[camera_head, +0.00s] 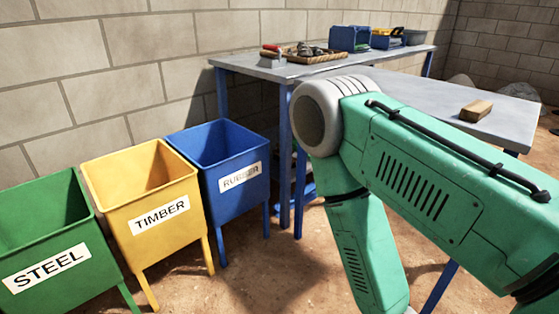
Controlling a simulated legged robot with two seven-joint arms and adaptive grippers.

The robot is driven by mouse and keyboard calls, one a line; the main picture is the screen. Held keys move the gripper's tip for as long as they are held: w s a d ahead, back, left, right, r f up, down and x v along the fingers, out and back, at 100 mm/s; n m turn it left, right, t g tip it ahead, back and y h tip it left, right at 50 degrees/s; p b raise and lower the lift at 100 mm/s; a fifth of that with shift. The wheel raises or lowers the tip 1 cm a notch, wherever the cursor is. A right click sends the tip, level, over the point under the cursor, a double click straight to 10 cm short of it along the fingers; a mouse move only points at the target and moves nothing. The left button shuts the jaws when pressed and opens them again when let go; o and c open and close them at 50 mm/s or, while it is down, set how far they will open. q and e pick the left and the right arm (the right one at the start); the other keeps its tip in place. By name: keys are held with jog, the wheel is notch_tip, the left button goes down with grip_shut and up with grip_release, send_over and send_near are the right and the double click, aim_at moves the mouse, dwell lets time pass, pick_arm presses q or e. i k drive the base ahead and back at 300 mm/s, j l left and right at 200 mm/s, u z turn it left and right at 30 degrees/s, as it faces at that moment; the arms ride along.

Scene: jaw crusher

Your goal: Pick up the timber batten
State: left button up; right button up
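A short, light-brown wooden block (476,110), which looks like the timber batten, lies on the near part of the grey table (425,92) at the right. My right arm comes in from the right in front of the table, bends at a grey joint and runs down out of the bottom edge. It hides part of the table. Neither of my grippers is in view.
Open bins stand at the left: green STEEL (50,250), yellow TIMBER (155,205) and blue RUBBER (225,165). The back table (255,66) holds a tray of items (318,58) and blue boxes (348,38). A block wall stands behind.

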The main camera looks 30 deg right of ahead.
aim_at(475, 111)
jog(key=z, duration=2.05)
